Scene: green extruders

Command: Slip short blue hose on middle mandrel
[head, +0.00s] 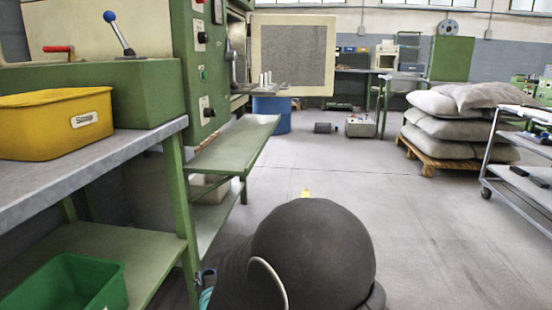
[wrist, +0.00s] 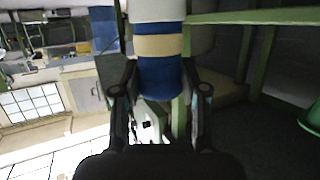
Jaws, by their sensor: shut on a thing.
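In the wrist view my gripper (wrist: 157,88) is shut on a short blue hose (wrist: 158,70) with a tan band around it. Its two fingers press on either side, and the upper part of the hose runs out of the picture. In the head view the small white mandrels (head: 265,79) stand upright on a grey plate in the green machine's opening (head: 185,60). They are too small there to count surely. My dark arm hides most of my gripper in the head view. The hose is apart from the mandrels.
A yellow bin (head: 55,125) stands on the left bench, with a green bin (head: 68,282) below. A green shelf (head: 235,142) juts out under the mandrels. A blue barrel (head: 272,115) and the machine's open door (head: 293,55) are behind.

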